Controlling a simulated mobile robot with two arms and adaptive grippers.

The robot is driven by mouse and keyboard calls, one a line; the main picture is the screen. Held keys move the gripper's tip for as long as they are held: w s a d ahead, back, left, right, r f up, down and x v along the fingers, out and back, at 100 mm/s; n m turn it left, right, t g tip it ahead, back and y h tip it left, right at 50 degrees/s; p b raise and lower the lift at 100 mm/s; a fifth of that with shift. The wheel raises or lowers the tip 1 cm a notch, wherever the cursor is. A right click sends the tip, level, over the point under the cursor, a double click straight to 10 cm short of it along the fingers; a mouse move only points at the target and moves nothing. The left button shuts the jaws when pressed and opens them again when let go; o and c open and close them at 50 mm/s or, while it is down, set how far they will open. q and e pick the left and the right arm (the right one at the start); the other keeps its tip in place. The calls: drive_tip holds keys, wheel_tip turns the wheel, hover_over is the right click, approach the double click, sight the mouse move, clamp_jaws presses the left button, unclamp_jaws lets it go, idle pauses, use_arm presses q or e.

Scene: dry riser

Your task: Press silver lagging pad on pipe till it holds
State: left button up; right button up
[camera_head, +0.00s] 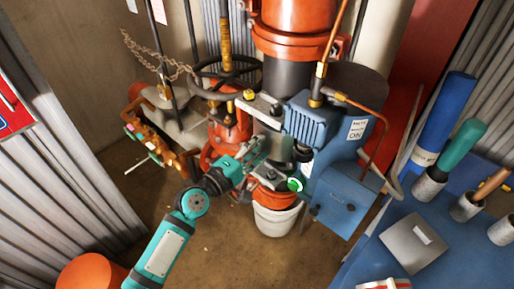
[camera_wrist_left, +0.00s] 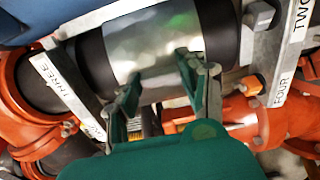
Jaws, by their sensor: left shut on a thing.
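The silver lagging pad (camera_wrist_left: 155,38) lies across the dark pipe (camera_wrist_left: 95,62) in the left wrist view, curved along its surface. Labelled brackets stand on either side of it. My left gripper (camera_wrist_left: 158,74) has its two fingers apart, with their tips at the pad's near edge. It is shut on the pad; the fingertip contact is partly hidden. In the head view, my left gripper (camera_head: 264,150) reaches in among the pipework left of the blue pump (camera_head: 312,122), and the pad shows only in part there. My right gripper is not in view.
A blue bench (camera_head: 450,265) at the right holds a grey square block (camera_head: 413,243) and several coloured handles in cups. A white bucket (camera_head: 275,219) stands below the pipework. A chain (camera_head: 150,55) and red valves crowd the left. Floor in front is clear.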

use_arm(q)
drive_tip(key=shift+w+d, duration=0.25)
idle(0.7)
idle(0.5)
drive_tip(key=v, duration=0.9)
idle(0.8)
idle(0.4)
